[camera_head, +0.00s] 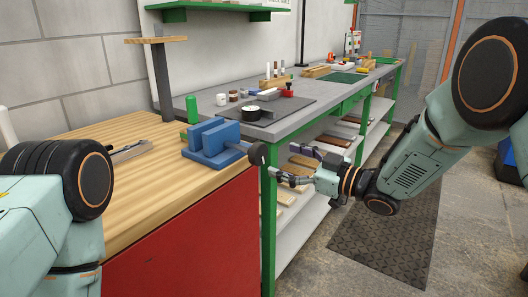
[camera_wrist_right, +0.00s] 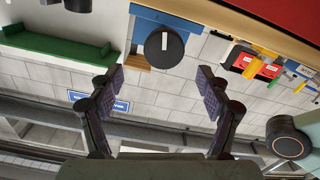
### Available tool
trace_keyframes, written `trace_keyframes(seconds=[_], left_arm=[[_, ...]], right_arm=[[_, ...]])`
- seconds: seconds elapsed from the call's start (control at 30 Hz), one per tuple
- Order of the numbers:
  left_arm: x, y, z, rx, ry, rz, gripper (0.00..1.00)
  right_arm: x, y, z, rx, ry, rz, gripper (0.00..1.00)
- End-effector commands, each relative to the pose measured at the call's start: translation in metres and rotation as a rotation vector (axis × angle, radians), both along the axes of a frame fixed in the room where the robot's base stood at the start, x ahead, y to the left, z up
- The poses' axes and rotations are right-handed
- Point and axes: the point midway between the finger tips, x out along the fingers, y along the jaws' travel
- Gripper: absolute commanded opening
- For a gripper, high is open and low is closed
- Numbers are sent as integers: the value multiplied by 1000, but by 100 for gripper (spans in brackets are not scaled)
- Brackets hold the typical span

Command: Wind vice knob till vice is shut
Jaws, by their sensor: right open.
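The blue vice (camera_head: 213,146) is at the right edge of the wooden workbench, with two upright jaw plates and a narrow gap between them. Its round black knob (camera_head: 258,153) faces my right gripper (camera_head: 281,164). In the right wrist view the knob (camera_wrist_right: 164,47) bears a white line, nearly upright in the picture. There my right gripper (camera_wrist_right: 160,82) is open, its two fingers spread wide to either side of the knob's line, with nothing between them. The knob appears beyond the fingertips, apart from them. My left arm shows at the lower left, but its gripper is out of view.
The wooden bench top (camera_head: 100,140) has a red front panel (camera_head: 190,245). A grey counter (camera_head: 300,107) on a green frame stands behind, holding a black mat (camera_head: 285,112), jars and small tools. Wooden boards lie on the shelves below. The floor mat (camera_head: 385,235) is clear.

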Motion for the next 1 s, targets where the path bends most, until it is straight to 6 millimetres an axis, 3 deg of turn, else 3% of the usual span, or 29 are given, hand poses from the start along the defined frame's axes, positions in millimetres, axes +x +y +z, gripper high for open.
trace_keyframes(seconds=[0.5,0.87,1.0], left_arm=[[0,0,-17,0,0,0,48],[0,0,-18,0,0,0,48],[0,0,-18,0,0,0,48]], right_arm=[[37,58,-1,-1,0,3,77],[44,61,1,1,2,1,77],[44,61,0,1,2,1,68]])
